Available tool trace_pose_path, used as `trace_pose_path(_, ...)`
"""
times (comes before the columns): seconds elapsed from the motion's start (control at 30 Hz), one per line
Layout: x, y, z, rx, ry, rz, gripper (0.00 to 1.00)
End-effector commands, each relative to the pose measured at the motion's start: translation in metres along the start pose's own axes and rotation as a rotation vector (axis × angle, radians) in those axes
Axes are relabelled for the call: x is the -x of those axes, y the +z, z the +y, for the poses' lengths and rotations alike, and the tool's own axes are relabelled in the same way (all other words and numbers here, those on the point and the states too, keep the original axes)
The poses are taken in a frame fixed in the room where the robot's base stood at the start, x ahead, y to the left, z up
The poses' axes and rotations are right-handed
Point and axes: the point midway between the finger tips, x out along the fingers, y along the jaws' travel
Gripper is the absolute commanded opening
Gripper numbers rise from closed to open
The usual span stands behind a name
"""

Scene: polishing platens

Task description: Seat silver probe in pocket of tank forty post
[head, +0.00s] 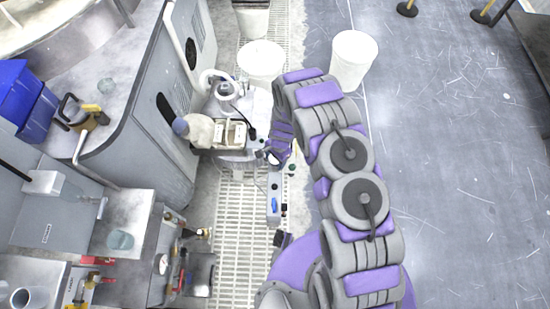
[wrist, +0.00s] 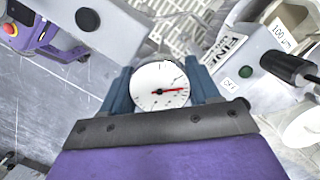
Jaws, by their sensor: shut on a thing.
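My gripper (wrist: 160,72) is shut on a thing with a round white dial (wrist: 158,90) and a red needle. It sits between the two dark blue fingers in the wrist view. The dial may be the head of the silver probe; its lower part is hidden. In the head view my gripper (head: 276,155) hangs at the right edge of a cluttered machine, and what it holds is too small to tell. I cannot make out which part is the tank forty post or its pocket.
White buckets (head: 353,58) stand behind. A narrow grey box (head: 274,192) stands just below. Open floor (head: 460,150) lies right.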

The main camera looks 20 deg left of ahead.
Motion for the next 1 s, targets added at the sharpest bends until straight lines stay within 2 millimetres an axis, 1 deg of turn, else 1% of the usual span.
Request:
trace_pose_path(0.03,-0.001,0.000,0.000,0.000,0.000,0.000,0.63)
trace_pose_path(0.3,0.000,0.000,0.000,0.000,0.000,0.000,0.89)
trace_pose_path(0.33,0.000,0.000,0.000,0.000,0.000,0.000,0.91)
trace_pose_path(0.57,0.000,0.000,0.000,0.000,0.000,0.000,0.91)
trace_pose_path(0.67,0.005,0.000,-0.001,0.000,-0.001,0.001,0.91)
trace_pose_path(0.77,0.016,-0.001,-0.001,0.000,-0.002,0.001,0.91)
trace_pose_path(0.87,0.033,0.000,-0.001,0.000,-0.001,0.000,0.91)
trace_pose_path(1.0,0.063,-0.001,-0.001,-0.001,-0.003,0.002,0.91)
